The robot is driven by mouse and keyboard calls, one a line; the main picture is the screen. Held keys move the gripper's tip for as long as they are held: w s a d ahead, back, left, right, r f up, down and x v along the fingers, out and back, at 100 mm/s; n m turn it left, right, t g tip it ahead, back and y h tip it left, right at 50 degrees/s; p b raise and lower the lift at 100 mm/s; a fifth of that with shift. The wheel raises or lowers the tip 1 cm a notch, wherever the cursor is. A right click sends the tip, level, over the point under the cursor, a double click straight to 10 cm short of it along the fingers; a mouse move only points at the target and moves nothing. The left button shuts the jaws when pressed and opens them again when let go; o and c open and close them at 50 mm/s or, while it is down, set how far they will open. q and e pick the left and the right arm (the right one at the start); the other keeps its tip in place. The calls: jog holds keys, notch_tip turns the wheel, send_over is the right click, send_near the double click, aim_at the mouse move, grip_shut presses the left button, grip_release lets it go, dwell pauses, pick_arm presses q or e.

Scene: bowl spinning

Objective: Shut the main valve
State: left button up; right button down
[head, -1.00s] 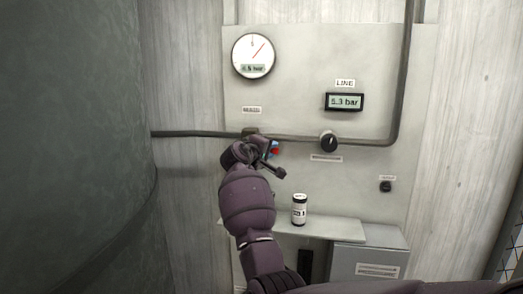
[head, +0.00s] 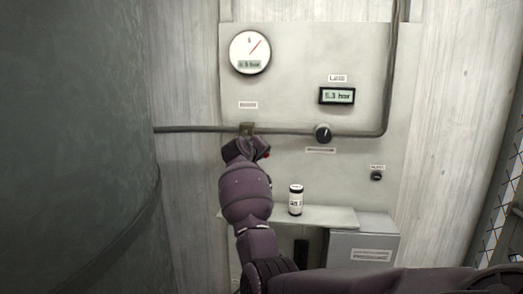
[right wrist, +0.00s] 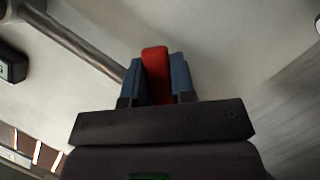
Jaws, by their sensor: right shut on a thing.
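The main valve (head: 247,129) sits on the dark horizontal pipe at the left of the pale panel, under a small label. Its red handle (right wrist: 156,72) stands between the blue fingertips of my right gripper (right wrist: 157,82) in the right wrist view. The gripper is shut on it. In the head view my right gripper (head: 254,150) is just below the pipe, and only a bit of red shows at its right side. The gripper hides most of the handle, so its angle to the pipe is hard to tell. My left gripper is not in view.
A round gauge (head: 250,53) and a LINE display (head: 337,96) are on the panel. A black knob (head: 323,133) is on the pipe to the right. A labelled can (head: 296,200) stands on the shelf (head: 335,217) below. A large dark tank (head: 75,150) fills the left.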

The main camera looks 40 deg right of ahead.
jog(key=w+a+f+m+t+y, duration=0.2)
jog(key=w+a+m+y, duration=0.1)
jog(key=m, duration=0.3)
jog(key=shift+w+a+f+t+y, duration=0.3)
jog(key=shift+w+a+f, duration=0.15)
jog(key=shift+w, duration=0.25)
jog(key=shift+m, duration=0.3)
jog(key=shift+r, duration=0.1)
jog(key=c, duration=1)
grip_release()
jog(key=shift+w, duration=0.1)
jog(key=shift+o, duration=0.2)
jog(key=shift+r, duration=0.1)
